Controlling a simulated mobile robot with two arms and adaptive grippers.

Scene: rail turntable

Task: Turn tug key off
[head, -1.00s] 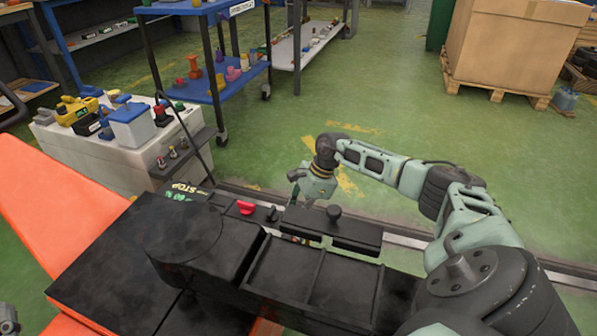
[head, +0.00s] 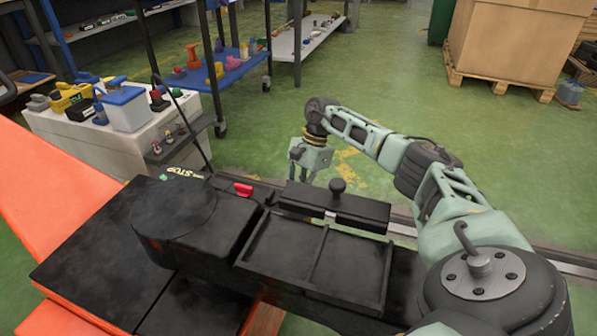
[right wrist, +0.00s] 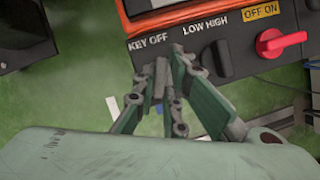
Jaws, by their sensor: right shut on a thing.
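In the right wrist view a dark control panel (right wrist: 228,58) carries the labels "KEY OFF", "LOW HIGH" and "OFF ON". My right gripper (right wrist: 163,84) is shut on a small grey key (right wrist: 160,77) just below the "KEY OFF" label; the fingers hide part of it. The exact angle of the key is hard to tell. In the head view my right gripper (head: 308,177) hangs beyond the tug's black body (head: 190,260), and the key is hidden there. My left gripper is outside both current views.
A red rotary switch (right wrist: 282,44) sits right of the key on the panel. In the head view a black cover with a knob (head: 338,200) lies near my right arm. A white cabinet (head: 135,140) with tools and a blue cart (head: 222,70) stand behind; green floor is open right of them.

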